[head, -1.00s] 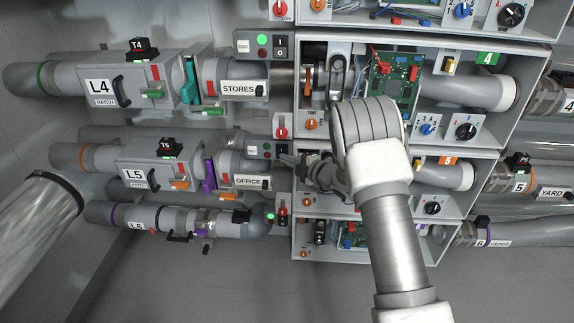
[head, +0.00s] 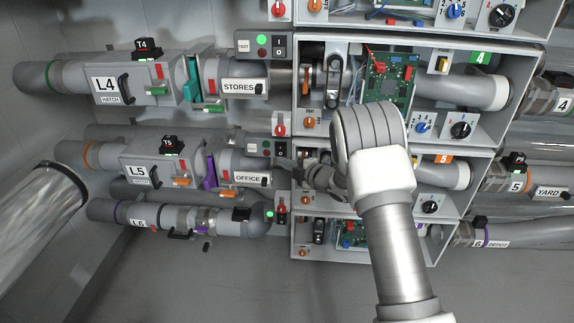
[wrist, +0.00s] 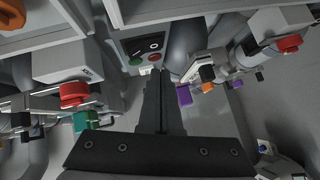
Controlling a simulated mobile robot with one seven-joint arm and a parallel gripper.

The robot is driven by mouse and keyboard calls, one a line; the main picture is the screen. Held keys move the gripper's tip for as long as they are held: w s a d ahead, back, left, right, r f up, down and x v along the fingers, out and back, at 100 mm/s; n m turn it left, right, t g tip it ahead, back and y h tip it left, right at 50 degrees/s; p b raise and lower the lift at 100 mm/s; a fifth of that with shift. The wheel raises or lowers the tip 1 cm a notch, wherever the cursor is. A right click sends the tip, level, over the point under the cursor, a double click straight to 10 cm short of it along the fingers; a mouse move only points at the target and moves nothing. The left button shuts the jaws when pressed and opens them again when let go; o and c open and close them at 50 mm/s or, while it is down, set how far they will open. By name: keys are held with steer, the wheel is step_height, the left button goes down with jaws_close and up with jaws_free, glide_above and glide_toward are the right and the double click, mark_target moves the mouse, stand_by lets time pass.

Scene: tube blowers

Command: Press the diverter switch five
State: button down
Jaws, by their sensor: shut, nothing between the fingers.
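My gripper (head: 280,164) is shut and empty, at the left edge of the row-five cabinet. I take this for the row-five box (head: 265,147), just above the OFFICE pipe in the head view. No readable label names the diverter switch, so I cannot tell which control it is. The fingertips look close to the box; contact is not clear.
The row-five hatch (head: 148,172) and OFFICE label (head: 248,178) are left of my gripper. A similar row-four box (head: 261,45) sits above. A red knob (wrist: 74,94) and purple slide (wrist: 184,96) flank the fingers. Open floor (head: 200,290) lies below the pipes.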

steer(key=s+d+p, duration=0.1)
steer(key=s+d, duration=0.5)
steer(key=s, duration=0.2)
steer(key=shift+s+d+p, duration=0.15)
steer(key=shift+d+p, duration=0.15)
steer(key=shift+d, duration=0.1)
steer(key=w+d+r+m+t+h, duration=0.1)
steer(key=d+r+m+h, duration=0.25)
steer(key=r, duration=0.25)
steer(key=d+r+m+t+h, duration=0.1)
steer(key=d+r+m+h, duration=0.15)
steer(key=d+r, duration=0.2)
steer(key=s+d+r+m+g+h, duration=0.1)
steer(key=s+d+r+m+h, duration=0.3)
steer(key=s+d+r+m, duration=0.35)
steer(key=s+a+r+m+g, duration=0.1)
steer(key=s+r+m+g, duration=0.3)
steer(key=s, duration=1.2)
steer(key=s+a+f+m+g, duration=0.15)
steer(key=s+m, duration=0.55)
steer(key=s, duration=0.8)
step_height(320, 180, up, 20)
steer(key=p, duration=1.9)
steer(key=shift+f+g+h, duration=0.2)
steer(key=shift+g+h, duration=0.15)
steer(key=shift+h, duration=0.05)
